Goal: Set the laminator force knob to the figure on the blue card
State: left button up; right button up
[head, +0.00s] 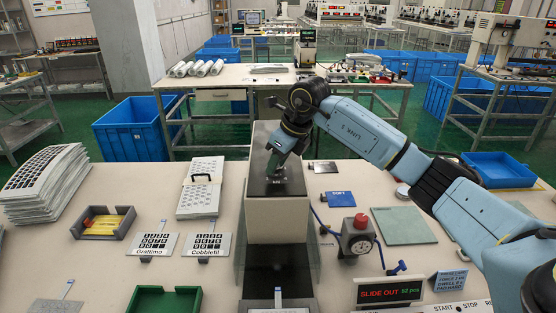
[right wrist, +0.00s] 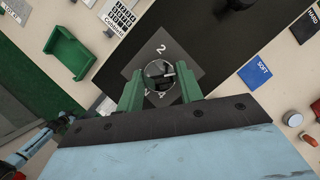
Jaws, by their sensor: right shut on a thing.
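The force knob (right wrist: 158,76) is round and dark, on a grey dial plate (right wrist: 147,57) on the laminator's black top. The plate shows a 2 at the top and a 4 near the bottom; another figure is partly covered. My right gripper (right wrist: 160,92), with green fingers, is shut on the knob from above; it also shows in the head view (head: 275,168), over the laminator (head: 277,220). A light-blue card (head: 451,281) stands at front right; its small print is unreadable. A flat blue card (right wrist: 256,70) reads SOFT. Part of my left arm (right wrist: 62,124) shows; its fingers are unclear.
A red-topped gauge (head: 357,235) with a blue cable stands right of the laminator. A SLIDE OUT display (head: 389,292) is in front. Keypad films (head: 209,246), a green tray (head: 164,301) and a film stack (head: 42,184) lie left.

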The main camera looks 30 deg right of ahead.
jog(key=n, duration=0.2)
jog(key=n+g+y, duration=0.1)
jog(key=n, duration=0.1)
jog(key=shift+w+d+r+n+p, duration=0.1)
jog(key=shift+w+n+p, duration=0.05)
jog(key=shift+n+p, duration=0.2)
jog(key=n+g+y, duration=0.1)
jog(key=n, duration=0.2)
jog(key=shift+w+n, duration=0.1)
jog(key=shift+n, duration=0.15)
jog(key=n+g, duration=0.1)
jog(key=n, duration=0.2)
jog(key=shift+w+n+g+y, duration=0.1)
jog(key=shift+n+g+y, duration=0.2)
jog(key=shift+g, duration=0.1)
jog(key=shift+n+g, duration=0.7)
jog(key=shift+n, duration=1.1)
jog(key=o, duration=1)
jog(key=shift+d, duration=0.1)
